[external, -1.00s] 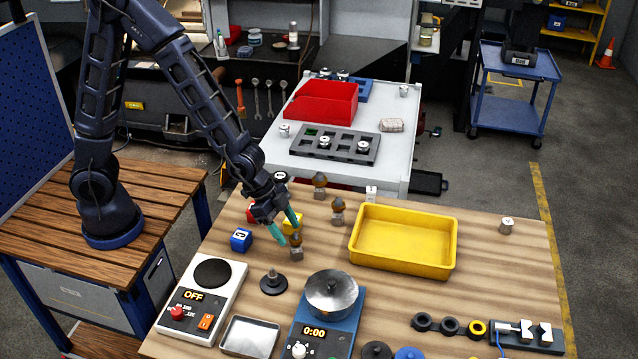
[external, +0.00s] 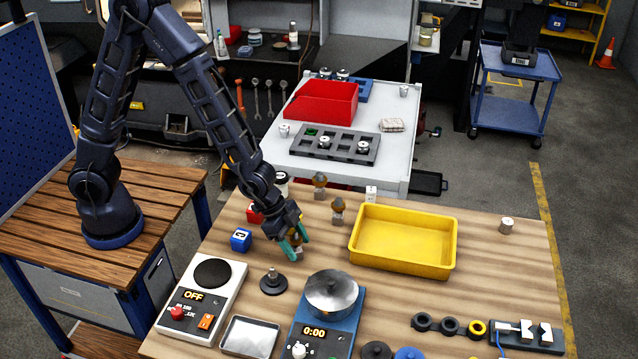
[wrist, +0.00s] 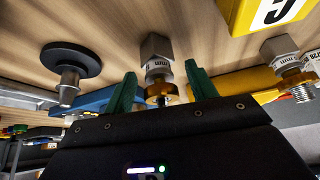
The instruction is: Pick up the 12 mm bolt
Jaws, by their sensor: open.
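Several bolts with grey hex ends and brass-coloured collars stand on the wooden table (external: 490,290). One bolt (wrist: 157,50) is in line with the gap between my green fingertips in the wrist view, and its grey end shows just under the fingers in the external view (external: 299,256). Its label shows "mm", but I cannot read the number, so I cannot tell which is the 12 mm bolt. Two others stand further back (external: 320,187) (external: 338,211). My gripper (external: 294,248) is open, its fingers to either side of the near bolt; contact is not visible.
A black disc with a metal post (external: 273,281) stands close in front of my gripper. A blue cube (external: 241,240) and a red cube (external: 254,213) lie to the left.

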